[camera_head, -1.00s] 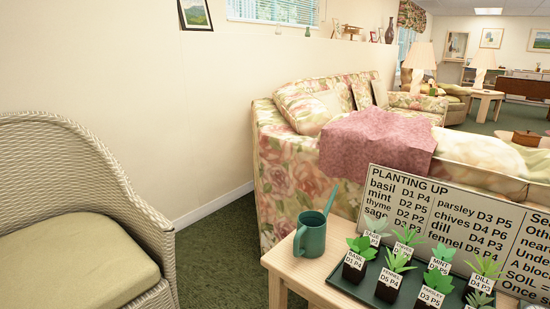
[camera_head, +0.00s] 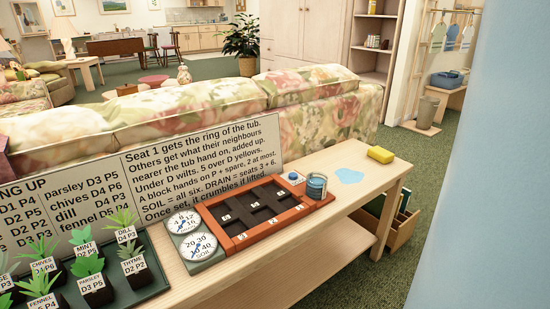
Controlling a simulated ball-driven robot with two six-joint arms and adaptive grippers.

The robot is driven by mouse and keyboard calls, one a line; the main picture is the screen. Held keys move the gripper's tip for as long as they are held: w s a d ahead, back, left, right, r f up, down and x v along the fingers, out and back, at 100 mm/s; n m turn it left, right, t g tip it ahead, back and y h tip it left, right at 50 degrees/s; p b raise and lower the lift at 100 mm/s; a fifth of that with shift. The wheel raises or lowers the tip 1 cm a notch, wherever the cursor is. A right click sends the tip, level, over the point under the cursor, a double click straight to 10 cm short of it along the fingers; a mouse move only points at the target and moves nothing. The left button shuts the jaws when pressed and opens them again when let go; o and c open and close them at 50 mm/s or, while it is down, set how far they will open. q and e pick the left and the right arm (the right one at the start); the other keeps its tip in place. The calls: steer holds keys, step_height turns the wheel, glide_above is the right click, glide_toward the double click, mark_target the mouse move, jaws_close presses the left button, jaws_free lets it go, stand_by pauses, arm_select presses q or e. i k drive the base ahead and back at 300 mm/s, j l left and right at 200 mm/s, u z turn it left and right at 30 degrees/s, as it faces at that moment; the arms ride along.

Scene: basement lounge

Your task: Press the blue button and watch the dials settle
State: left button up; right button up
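The blue button (camera_head: 294,176) sits on a small pale box at the back right corner of an orange-brown planting tub (camera_head: 237,247). The tub has dark square cells, some with small numbered tags. Two round white dials stand at the tub's left end on a grey-green plate: the upper dial (camera_head: 184,221) and the lower dial (camera_head: 199,246), marked SOIL. Each has a needle, too small to read surely. The tub stands on a pale wooden bench (camera_head: 350,215). Neither of my grippers is in view, and nothing touches the button.
A blue-grey pot (camera_head: 316,187) stands just right of the button. A yellow sponge (camera_head: 381,154) and a light blue patch (camera_head: 349,176) lie on the bench's right end. A seedling tray (camera_head: 155,270) is at left, a sign (camera_head: 200,152) behind. A light blue upright surface (camera_head: 490,200) fills the right edge.

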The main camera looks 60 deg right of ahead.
mark_target(292, 176)
steer(key=z, duration=2)
